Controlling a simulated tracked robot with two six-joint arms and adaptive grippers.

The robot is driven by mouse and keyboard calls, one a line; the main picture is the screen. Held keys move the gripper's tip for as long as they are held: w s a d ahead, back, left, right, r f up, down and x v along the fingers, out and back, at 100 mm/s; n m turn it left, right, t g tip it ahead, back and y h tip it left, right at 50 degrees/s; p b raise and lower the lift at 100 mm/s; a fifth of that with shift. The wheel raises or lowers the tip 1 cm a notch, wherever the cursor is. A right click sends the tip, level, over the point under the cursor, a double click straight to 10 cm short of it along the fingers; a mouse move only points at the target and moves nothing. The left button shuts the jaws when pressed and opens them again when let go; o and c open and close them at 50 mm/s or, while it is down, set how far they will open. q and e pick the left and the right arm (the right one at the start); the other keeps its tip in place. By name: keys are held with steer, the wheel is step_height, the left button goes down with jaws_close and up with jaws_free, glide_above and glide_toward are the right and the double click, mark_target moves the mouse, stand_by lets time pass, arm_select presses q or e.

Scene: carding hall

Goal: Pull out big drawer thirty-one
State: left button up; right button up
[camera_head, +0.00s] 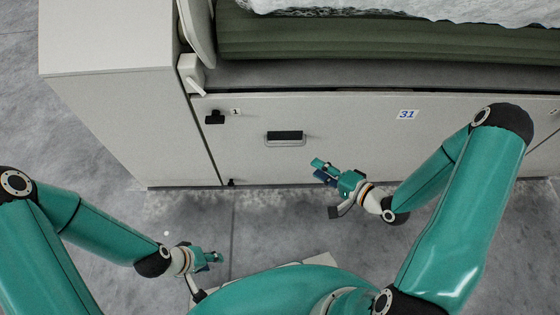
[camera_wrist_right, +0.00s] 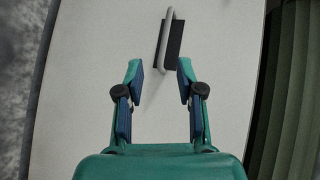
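The drawer front marked 31 (camera_head: 350,125) is a wide pale grey panel low on the machine, and it looks closed. Its handle (camera_head: 285,138), a light bar over a dark recess, sits left of the 31 label (camera_head: 407,114). My right gripper (camera_head: 318,167) is below and right of the handle, apart from it. In the right wrist view the right gripper (camera_wrist_right: 159,68) has its two fingers spread with nothing between them, and the handle (camera_wrist_right: 166,40) is just beyond the fingertips. My left gripper (camera_head: 219,257) is low over the floor, away from the drawer; its finger opening is too small to tell.
A pale cabinet (camera_head: 125,120) stands left of the drawer. A black latch (camera_head: 215,117) sits by a small label 1. A green roller (camera_head: 380,38) with white fibre (camera_head: 390,8) is above. Grey floor (camera_head: 240,220) with lint along the machine's foot is open in front.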

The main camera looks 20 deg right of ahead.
mark_target(283, 145)
steer(key=w+a+f+b, duration=0.1)
steer(key=w+a+b, duration=0.1)
steer(key=w, duration=0.2)
steer(key=w+a+f+m+t+b, duration=0.1)
steer(key=w+a+b, duration=0.1)
steer(key=w, duration=0.3)
steer(key=w+a+f+t+b, duration=0.1)
steer(key=w+a+f+b, duration=0.1)
steer(key=w, duration=0.3)
steer(key=shift+a+m+y+b, duration=0.3)
steer(key=shift+y+b, duration=0.1)
steer(key=shift+b, duration=0.1)
arm_select(q)
step_height(283, 145, down, 9)
arm_select(e)
jaws_close()
